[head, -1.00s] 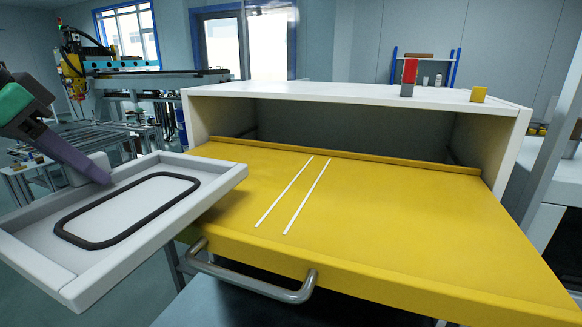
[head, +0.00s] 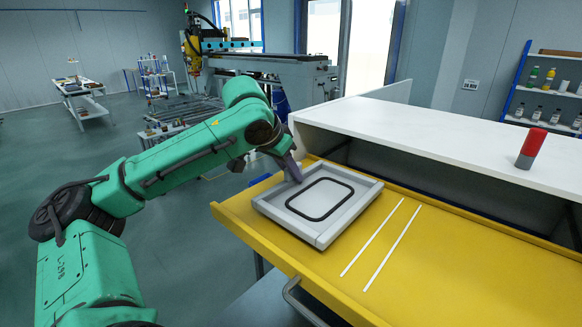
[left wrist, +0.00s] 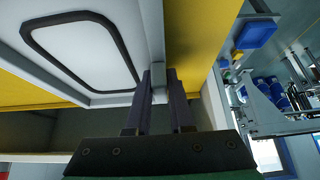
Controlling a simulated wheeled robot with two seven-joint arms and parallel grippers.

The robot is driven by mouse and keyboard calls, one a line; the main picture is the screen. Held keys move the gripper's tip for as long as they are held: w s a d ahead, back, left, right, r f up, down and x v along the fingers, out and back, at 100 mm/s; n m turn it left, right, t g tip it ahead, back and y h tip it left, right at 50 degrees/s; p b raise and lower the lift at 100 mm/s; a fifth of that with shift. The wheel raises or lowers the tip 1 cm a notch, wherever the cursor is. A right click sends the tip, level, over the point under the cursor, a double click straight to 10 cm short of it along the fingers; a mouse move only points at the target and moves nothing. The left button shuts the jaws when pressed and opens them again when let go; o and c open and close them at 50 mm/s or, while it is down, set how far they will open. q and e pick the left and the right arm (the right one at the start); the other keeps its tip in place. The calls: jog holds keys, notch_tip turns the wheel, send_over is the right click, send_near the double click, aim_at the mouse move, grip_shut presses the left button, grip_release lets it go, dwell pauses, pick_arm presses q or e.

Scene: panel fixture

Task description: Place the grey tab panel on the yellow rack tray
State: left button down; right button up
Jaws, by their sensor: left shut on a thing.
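The grey tab panel (head: 279,213) is a shallow tray-like piece with a raised rim and a black rounded-rectangle outline. In the head view it lies over the left end of the yellow rack tray (head: 440,265), left of two white lines; whether it touches the surface is hard to tell. In the left wrist view the two fingers of the left gripper (left wrist: 163,80) close around the tab, beside the panel's black outline (left wrist: 85,32). My right gripper is not in view.
A white cabinet top (head: 430,137) stands behind the tray, with a red and grey cylinder (head: 531,149) on it. A metal handle (head: 298,300) runs along the tray's front. The yellow surface right of the white lines is clear.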

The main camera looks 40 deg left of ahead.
pick_arm(q)
jog(key=shift+s+f, duration=0.1)
jog(key=shift+f, duration=0.75)
jog(key=shift+r, duration=0.1)
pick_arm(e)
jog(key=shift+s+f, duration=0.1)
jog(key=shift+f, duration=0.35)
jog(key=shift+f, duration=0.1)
pick_arm(q)
jog(key=shift+f, duration=0.25)
jog(key=c, duration=0.8)
grip_release()
jog(key=shift+r, duration=0.1)
